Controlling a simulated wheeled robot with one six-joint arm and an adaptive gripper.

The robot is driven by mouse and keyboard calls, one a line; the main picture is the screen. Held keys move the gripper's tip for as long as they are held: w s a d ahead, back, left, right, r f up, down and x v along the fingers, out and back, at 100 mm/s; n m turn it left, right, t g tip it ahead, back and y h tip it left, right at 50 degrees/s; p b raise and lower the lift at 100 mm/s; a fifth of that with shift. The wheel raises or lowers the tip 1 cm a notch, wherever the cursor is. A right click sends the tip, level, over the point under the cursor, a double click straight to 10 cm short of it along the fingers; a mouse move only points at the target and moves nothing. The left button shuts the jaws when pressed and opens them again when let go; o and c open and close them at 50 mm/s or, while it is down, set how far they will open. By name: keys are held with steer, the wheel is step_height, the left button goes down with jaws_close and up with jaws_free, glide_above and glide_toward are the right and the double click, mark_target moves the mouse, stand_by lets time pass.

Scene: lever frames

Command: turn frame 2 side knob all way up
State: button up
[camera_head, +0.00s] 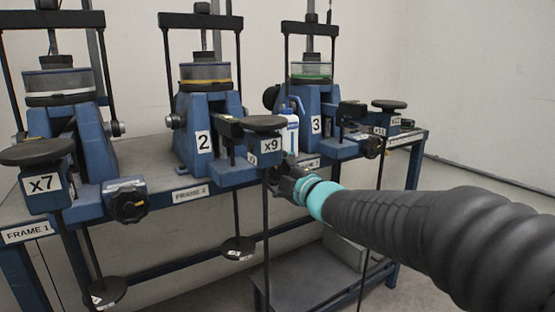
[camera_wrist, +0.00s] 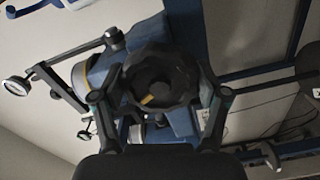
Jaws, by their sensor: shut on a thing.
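Frame 2 (camera_head: 203,142) is the blue stand in the middle of the head view, with a number 2 label and an x9 plate. Its side knob, black and lobed with a small yellow mark, fills the middle of the wrist view (camera_wrist: 160,75). My gripper (camera_head: 288,180) reaches in from the right, below and right of the x9 plate. In the wrist view its two fingers (camera_wrist: 160,92) sit on either side of the knob and are shut on it. In the head view the gripper hides most of the knob. The yellow mark is at the knob's lower left in the wrist view.
Frame 1 (camera_head: 95,140) stands to the left with its own black knob (camera_head: 130,203). Frame 3 (camera_head: 316,125) stands to the right, with a white and blue bottle (camera_head: 290,135) near it. A black weight hanger (camera_head: 238,248) hangs below the bench.

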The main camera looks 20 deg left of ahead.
steer(key=shift+a+r+m+p, duration=0.1)
steer(key=shift+r+m+p, duration=0.2)
steer(key=shift+m, duration=0.3)
steer(key=o, duration=1.6)
steer(key=shift+a+f, duration=0.1)
steer(key=shift+f, duration=0.15)
steer(key=shift+s+d+b, duration=0.1)
steer(key=shift+d+b, duration=0.2)
steer(key=shift+b+v, duration=0.35)
steer(key=shift+v, duration=2.5)
steer(key=shift+f, duration=0.1)
